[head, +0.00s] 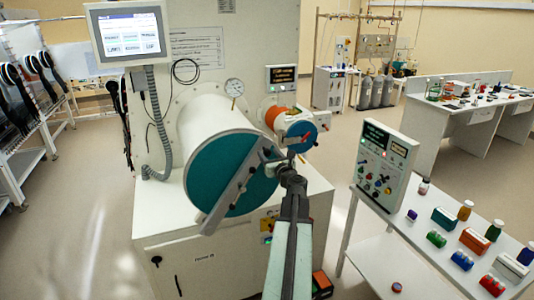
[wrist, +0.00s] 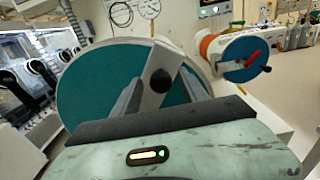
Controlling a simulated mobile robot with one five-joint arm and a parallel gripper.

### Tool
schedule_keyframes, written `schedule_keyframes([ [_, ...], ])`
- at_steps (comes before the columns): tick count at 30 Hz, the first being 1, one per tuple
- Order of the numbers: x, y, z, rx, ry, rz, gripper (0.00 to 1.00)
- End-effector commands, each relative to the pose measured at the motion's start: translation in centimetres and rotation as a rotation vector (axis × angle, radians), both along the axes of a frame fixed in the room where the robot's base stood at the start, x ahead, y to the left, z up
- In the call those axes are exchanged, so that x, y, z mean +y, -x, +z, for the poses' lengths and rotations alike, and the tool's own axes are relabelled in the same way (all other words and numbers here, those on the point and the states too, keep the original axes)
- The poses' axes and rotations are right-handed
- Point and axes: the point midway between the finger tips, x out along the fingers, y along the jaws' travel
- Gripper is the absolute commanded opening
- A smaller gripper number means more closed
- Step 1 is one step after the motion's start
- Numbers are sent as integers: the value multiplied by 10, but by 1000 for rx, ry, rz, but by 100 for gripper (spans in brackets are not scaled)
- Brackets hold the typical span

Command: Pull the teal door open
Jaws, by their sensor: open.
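The teal door (head: 222,170) is a large round disc on the front end of a white cylinder. It looks closed against the cylinder's rim. A grey bar (head: 232,198) lies slantwise across its face; in the wrist view the bar (wrist: 168,64) has a black round hub. My gripper (head: 283,168) is at the right part of the door, near the bar's upper end. In the wrist view its open fingers (wrist: 160,84) stand on either side of the bar, and the door (wrist: 98,85) fills the space behind. I cannot tell whether a finger touches the bar.
A smaller blue-capped port (head: 300,132) with an orange ring is right of the door. A monitor (head: 128,32) hangs above left. A side table (head: 425,235) with bottles and a control panel (head: 384,165) stand at the right. Floor is open at left.

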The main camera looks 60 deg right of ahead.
Motion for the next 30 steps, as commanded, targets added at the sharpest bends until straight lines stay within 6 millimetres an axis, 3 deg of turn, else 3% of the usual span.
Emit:
schedule_keyframes([
  [3,-13,-17,0,1,1,2,52],
  [11,-15,-19,0,1,1,0,52],
  [17,-15,-19,0,1,1,0,1],
  [30,-14,-19,0,2,1,1,0],
])
